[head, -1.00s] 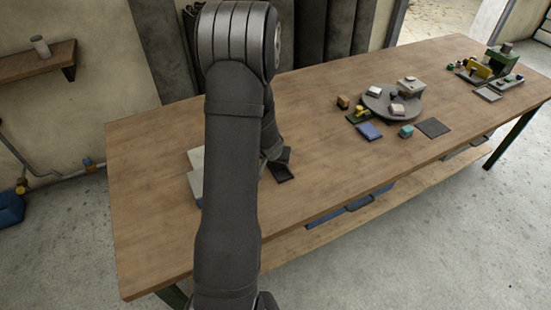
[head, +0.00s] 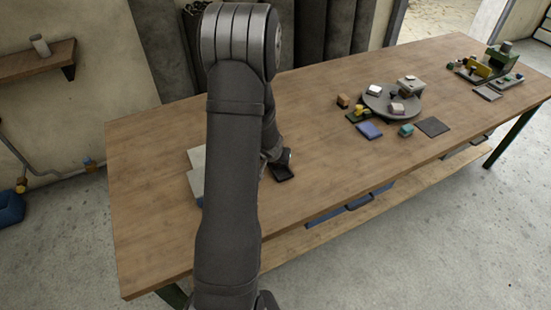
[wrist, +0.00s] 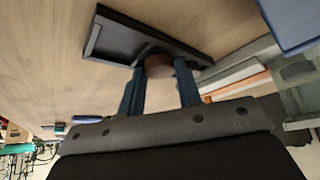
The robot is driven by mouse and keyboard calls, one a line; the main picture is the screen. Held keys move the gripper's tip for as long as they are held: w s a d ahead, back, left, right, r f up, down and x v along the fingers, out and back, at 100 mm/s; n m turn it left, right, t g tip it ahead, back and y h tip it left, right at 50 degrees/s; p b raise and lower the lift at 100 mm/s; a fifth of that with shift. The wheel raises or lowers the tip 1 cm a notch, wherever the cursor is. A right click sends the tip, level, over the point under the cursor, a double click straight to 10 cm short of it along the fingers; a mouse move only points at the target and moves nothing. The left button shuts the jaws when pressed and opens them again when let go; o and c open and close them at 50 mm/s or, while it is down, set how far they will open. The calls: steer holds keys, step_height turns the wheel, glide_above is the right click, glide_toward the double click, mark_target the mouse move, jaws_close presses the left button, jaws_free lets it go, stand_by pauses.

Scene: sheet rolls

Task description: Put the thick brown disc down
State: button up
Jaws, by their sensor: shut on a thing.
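The thick brown disc (wrist: 158,66) shows in the wrist view between the two blue fingers of my gripper (wrist: 160,84), which is shut on it. Just beyond the disc is a dark, shallow tray (wrist: 115,40) with a raised rim, lying on the wooden table. The disc overlaps the tray's near side in this view; I cannot tell whether it touches the tray. In the head view, my arm hides the disc and most of my gripper, and part of the dark tray (head: 284,174) shows beside the wrist.
Pale blocks or boxes (head: 196,180) stand left of my arm on the table (head: 150,230). A grey round stand (head: 380,108) with small blocks is to the right, with a blue pad (head: 369,131) and a dark flat square (head: 432,127) near it. Bare table lies between.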

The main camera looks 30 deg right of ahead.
steer(key=shift+f, duration=0.1)
steer(key=o, duration=1)
steer(key=shift+a+r, duration=0.1)
steer(key=shift+r, duration=0.75)
steer(key=v, duration=1.1)
steer(key=shift+s+r, duration=0.2)
steer(key=shift+f, duration=0.15)
steer(key=x, duration=1)
steer(key=shift+w+f, duration=0.1)
steer(key=shift+x, duration=0.9)
steer(key=shift+f, duration=0.15)
